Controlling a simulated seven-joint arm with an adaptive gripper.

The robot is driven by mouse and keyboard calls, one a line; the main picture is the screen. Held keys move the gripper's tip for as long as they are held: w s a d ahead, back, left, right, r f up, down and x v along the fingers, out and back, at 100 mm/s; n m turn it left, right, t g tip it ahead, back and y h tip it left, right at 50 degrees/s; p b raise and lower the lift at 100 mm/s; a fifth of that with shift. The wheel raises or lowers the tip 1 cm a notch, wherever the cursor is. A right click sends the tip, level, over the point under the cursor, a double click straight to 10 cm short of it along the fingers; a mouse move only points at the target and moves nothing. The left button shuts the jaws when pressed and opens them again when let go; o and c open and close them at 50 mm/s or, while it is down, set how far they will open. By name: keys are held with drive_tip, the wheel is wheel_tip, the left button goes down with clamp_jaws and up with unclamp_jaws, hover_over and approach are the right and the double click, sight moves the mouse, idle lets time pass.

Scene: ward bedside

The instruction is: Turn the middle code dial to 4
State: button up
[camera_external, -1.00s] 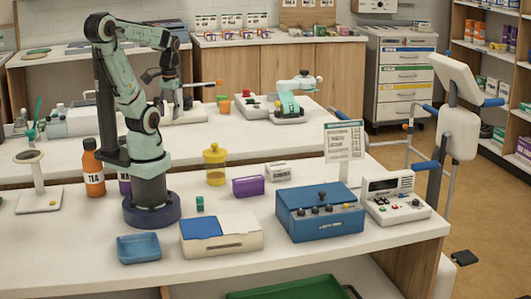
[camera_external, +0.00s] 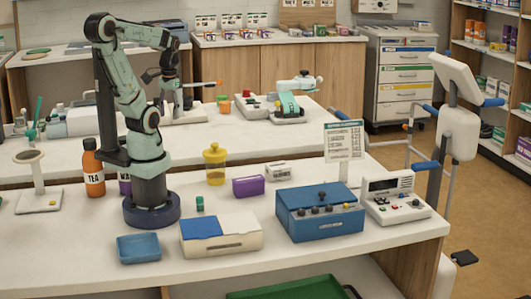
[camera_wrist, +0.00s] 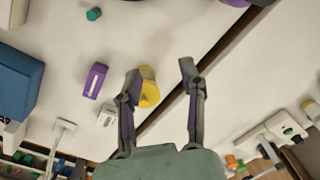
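A blue box (camera_external: 300,196) stands on the front table, right of centre. Its front slope carries a row of small dark dials (camera_external: 315,210), and a black knob sits on top. The dial markings are too small to read. Part of a blue box (camera_wrist: 18,85) also shows at the left edge of the wrist view. My gripper (camera_external: 165,80) is raised well above the table, far to the left of the blue box. In the wrist view my gripper (camera_wrist: 160,73) has its fingers wide apart with nothing held between them.
A grey-white device (camera_external: 396,200) stands right of the blue box, and a sign (camera_external: 344,141) behind it. A yellow jar (camera_external: 215,165), a purple box (camera_external: 248,187) and a small white box (camera_external: 278,173) stand to its left. A white case with a blue panel (camera_external: 221,240) lies nearer the front.

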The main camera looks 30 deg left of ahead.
drive_tip(key=shift+o, duration=0.6)
